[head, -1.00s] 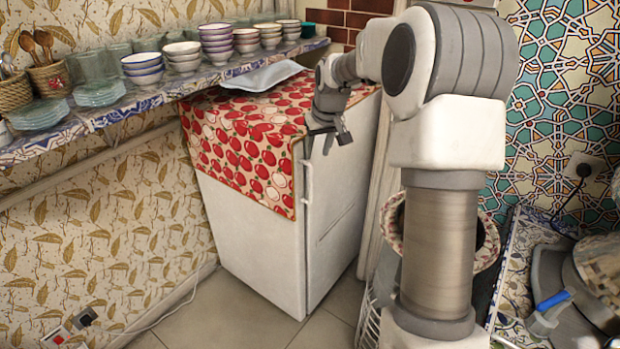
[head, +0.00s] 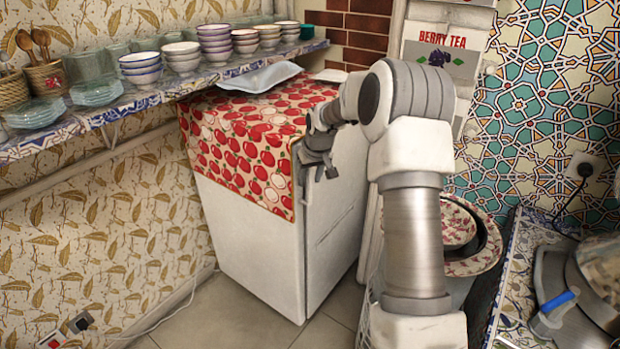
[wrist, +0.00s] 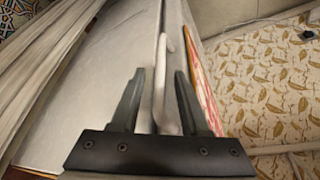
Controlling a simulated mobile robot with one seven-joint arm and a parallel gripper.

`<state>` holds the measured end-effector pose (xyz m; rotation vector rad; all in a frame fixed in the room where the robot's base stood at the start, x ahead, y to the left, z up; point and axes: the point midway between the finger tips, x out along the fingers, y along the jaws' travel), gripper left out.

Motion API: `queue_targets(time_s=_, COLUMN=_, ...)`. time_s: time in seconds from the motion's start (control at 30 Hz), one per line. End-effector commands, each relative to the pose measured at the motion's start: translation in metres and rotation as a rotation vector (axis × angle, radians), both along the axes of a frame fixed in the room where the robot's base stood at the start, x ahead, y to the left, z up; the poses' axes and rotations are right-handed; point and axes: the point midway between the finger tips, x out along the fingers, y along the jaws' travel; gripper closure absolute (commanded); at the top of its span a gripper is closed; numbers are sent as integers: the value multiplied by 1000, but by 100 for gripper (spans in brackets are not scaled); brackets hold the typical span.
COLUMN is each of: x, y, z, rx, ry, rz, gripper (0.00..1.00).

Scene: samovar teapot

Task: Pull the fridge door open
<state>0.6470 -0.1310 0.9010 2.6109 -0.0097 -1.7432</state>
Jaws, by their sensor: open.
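The white fridge (head: 245,240) stands against the patterned wall, with its door face (head: 338,225) turned to the right in the head view. The door looks closed. A slim white handle (wrist: 160,85) runs along the door's edge in the wrist view. My gripper (head: 320,168) is at the upper part of that edge. In the wrist view my gripper (wrist: 160,75) is open, with one finger on each side of the handle. I cannot tell whether either finger touches it. In the head view my arm hides part of the door and the fingertips are hard to make out.
A red apple-print cloth (head: 240,150) covers the fridge top and hangs over its side. A pale tray (head: 262,78) lies on it. A tiled shelf (head: 110,115) with bowls is at the left. A floral pot (head: 465,262) stands right of my arm. Tiled floor (head: 225,322) is clear in front.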

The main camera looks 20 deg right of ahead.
Motion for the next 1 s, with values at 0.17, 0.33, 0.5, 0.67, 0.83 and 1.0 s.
queue_targets(time_s=0.17, x=0, y=0, z=0, rx=0, ry=0, rz=0, gripper=78)
queue_targets(time_s=0.33, x=0, y=0, z=0, rx=0, ry=1, rz=0, gripper=100)
queue_targets(time_s=0.5, x=0, y=0, z=0, rx=0, ry=1, rz=0, gripper=100)
queue_targets(time_s=0.67, x=0, y=0, z=0, rx=0, ry=1, rz=0, gripper=100)
queue_targets(time_s=0.83, x=0, y=0, z=0, rx=0, ry=1, rz=0, gripper=100)
queue_targets(time_s=1.0, x=0, y=0, z=0, rx=0, ry=1, rz=0, gripper=100)
